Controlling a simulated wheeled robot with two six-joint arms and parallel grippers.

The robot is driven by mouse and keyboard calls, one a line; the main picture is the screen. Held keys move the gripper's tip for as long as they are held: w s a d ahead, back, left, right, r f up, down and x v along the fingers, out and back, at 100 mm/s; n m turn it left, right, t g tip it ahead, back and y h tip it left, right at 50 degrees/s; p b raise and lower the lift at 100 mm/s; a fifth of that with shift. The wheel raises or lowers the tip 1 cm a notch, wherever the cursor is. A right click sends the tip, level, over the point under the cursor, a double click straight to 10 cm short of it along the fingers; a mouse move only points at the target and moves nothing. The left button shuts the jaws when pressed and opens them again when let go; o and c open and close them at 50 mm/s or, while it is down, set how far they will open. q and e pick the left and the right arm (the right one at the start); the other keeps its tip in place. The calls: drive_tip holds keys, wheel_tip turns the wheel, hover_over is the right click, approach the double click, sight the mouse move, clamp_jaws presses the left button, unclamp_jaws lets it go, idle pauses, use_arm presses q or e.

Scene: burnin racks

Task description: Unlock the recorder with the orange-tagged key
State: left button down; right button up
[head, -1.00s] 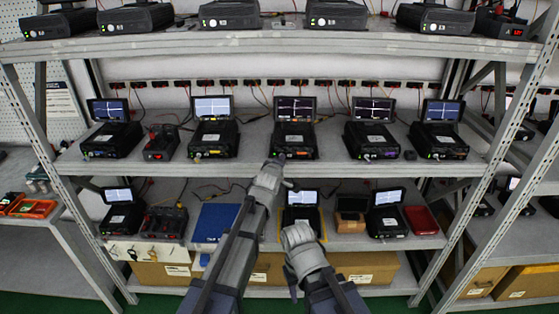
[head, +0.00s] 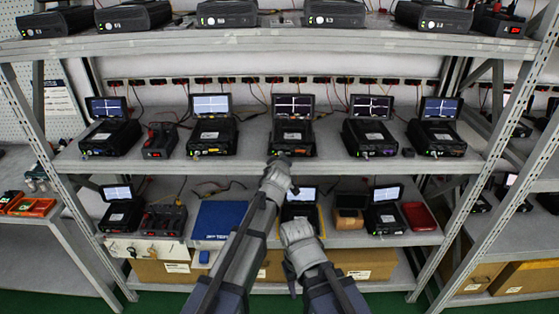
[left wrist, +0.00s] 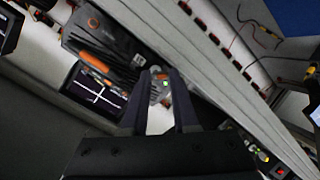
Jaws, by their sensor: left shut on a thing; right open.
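The black recorder (head: 292,135) with an orange front label and a lit, raised screen stands mid-row on the middle shelf. My left gripper (head: 283,158) is at its front edge, by the shelf lip. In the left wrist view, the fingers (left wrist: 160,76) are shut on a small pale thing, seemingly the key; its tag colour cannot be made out. The wrist view also shows a recorder with orange marks (left wrist: 93,62) just beyond the fingers. Whether the key touches the recorder cannot be told. My right gripper (head: 297,232) is open and apart, before the lower shelf.
Similar recorders stand left (head: 211,135) and right (head: 369,137) on the same shelf. The lower shelf holds a blue case (head: 217,220), a red case (head: 418,216) and more recorders. Cardboard boxes lie below. A metal shelf lip (head: 180,170) runs in front of the row.

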use_arm(q)
drive_tip(key=shift+s+f, duration=0.1)
drive_tip(key=c, duration=0.7)
unclamp_jaws()
drive_tip(key=p+v, duration=0.2)
drive_tip(key=v, duration=0.6)
drive_tip(key=shift+p, duration=0.4)
